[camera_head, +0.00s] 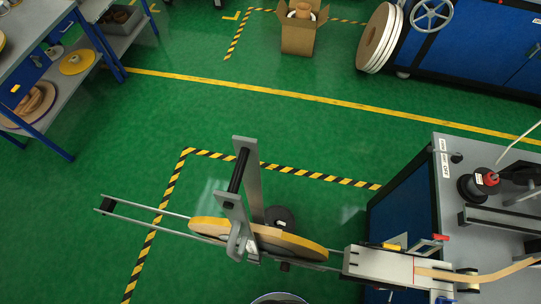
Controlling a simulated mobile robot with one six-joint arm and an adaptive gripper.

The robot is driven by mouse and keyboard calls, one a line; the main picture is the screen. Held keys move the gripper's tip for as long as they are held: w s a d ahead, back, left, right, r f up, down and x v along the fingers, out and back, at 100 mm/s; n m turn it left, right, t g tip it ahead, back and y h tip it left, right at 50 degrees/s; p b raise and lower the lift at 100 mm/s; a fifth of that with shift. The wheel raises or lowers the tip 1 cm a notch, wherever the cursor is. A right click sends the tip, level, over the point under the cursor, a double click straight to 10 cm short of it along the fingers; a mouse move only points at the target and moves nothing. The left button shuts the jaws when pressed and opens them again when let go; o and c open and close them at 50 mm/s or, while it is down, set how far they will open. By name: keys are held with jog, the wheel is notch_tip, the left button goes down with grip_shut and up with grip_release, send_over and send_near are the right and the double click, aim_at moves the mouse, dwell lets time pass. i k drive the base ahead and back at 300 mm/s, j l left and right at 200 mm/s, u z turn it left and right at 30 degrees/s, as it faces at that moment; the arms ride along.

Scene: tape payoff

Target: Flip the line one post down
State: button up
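A tape payoff stands in the lower middle of the head view, with a tilted reel (210,224) of tan and yellow tape. A flat grey upright post (252,185) rises behind the reel. A black roller (238,171) sits beside its upper part, above a grey bracket (236,222) in front of the reel. I cannot read a line number on any of these parts. My gripper is not in view.
A grey-topped workbench (470,150) with a tape guide (385,266) and a small red lever (440,237) stands at the right. Blue shelving (75,35) is at the upper left. A cardboard box (298,38) stands at the back. Green floor (110,140) is clear around the left.

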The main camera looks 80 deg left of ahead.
aim_at(248, 167)
jog(key=k+j+u, duration=0.3)
jog(key=k+j, duration=1.05)
jog(key=l+u, duration=0.25)
jog(key=l, duration=0.35)
jog(key=l+u, duration=0.25)
jog(key=l, duration=0.35)
jog(key=i+l+u, duration=0.45)
jog(key=i+l, duration=0.2)
jog(key=i, duration=0.1)
